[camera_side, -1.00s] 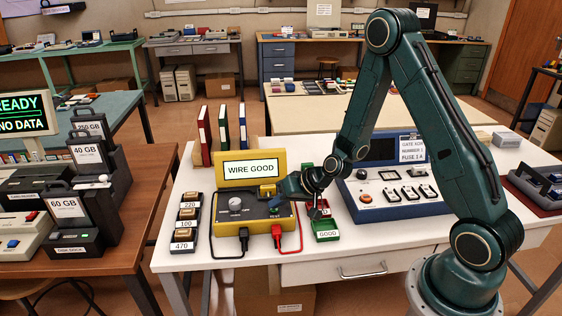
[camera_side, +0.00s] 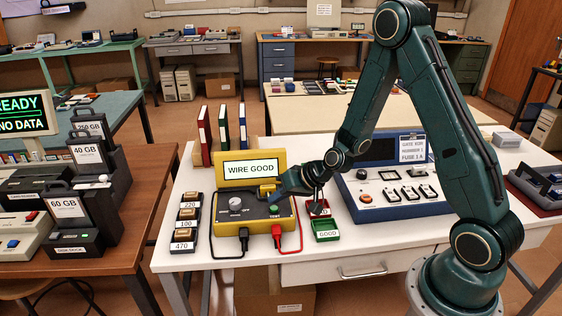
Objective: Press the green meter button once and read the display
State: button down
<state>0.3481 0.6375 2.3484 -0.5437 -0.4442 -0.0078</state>
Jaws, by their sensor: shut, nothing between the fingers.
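The yellow meter (camera_side: 290,236) stands on the white table. Its raised display (camera_side: 250,169) reads "WIRE GOOD". The green button (camera_side: 275,210) is on the dark top panel, right of a grey knob (camera_side: 235,203).
A green bin (camera_side: 326,231) labelled "GOOD" is below my gripper. Black and red plugs and leads (camera_side: 277,238) are on the meter's front. Blocks labelled 220, 100 and 470 (camera_side: 184,247) stand left. A blue instrument (camera_side: 385,207) stands right.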

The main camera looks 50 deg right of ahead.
aim_at(278, 211)
jog(key=shift+r, duration=2.5)
jog(key=s+a+r+n+g+h, duration=0.1)
jog(key=s+a+r+n+g, duration=0.2)
jog(key=s+r, duration=0.85)
jog(key=s+r+n+h, duration=0.1)
jog(key=s+r, duration=0.3)
jog(key=s, duration=0.3)
jog(key=s+r+h, duration=0.1)
jog(key=s+r, duration=0.2)
jog(key=s, duration=0.5)
jog(key=shift+r+n, duration=0.35)
jog(key=shift+n, duration=0.05)
jog(key=shift+d, duration=0.1)
